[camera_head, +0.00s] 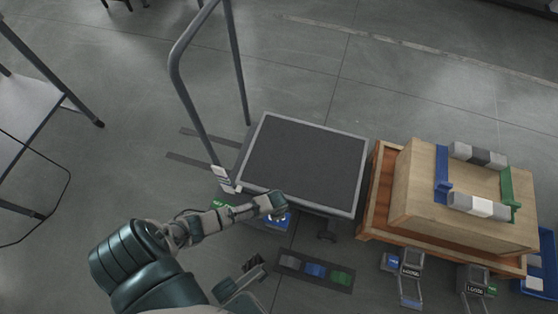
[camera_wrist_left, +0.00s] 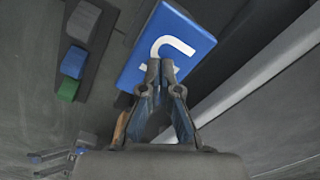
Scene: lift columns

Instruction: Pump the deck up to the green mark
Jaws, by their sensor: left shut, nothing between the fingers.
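The lift cart's deck (camera_head: 305,160), a dark flat top with a pale rim, stands in the middle of the head view. My left gripper (camera_head: 278,208) is shut and empty at its front edge, over a blue pedal (camera_head: 280,222). In the left wrist view the closed fingertips (camera_wrist_left: 161,72) overlap the blue pedal (camera_wrist_left: 185,45) with its white curved arrow; I cannot tell whether they touch. A green pedal (camera_head: 222,202) lies to the left. I cannot make out a green height mark. A dark jaw-like part (camera_head: 253,264), perhaps my right gripper, shows low in the head view.
A floor panel (camera_head: 351,286) with grey, blue and green pads lies in front of the cart. A tall handle (camera_head: 178,75) rises at its left. On the right, a wooden platform (camera_head: 375,220) carries a box (camera_head: 425,200) with cylinders on it. Open floor lies behind.

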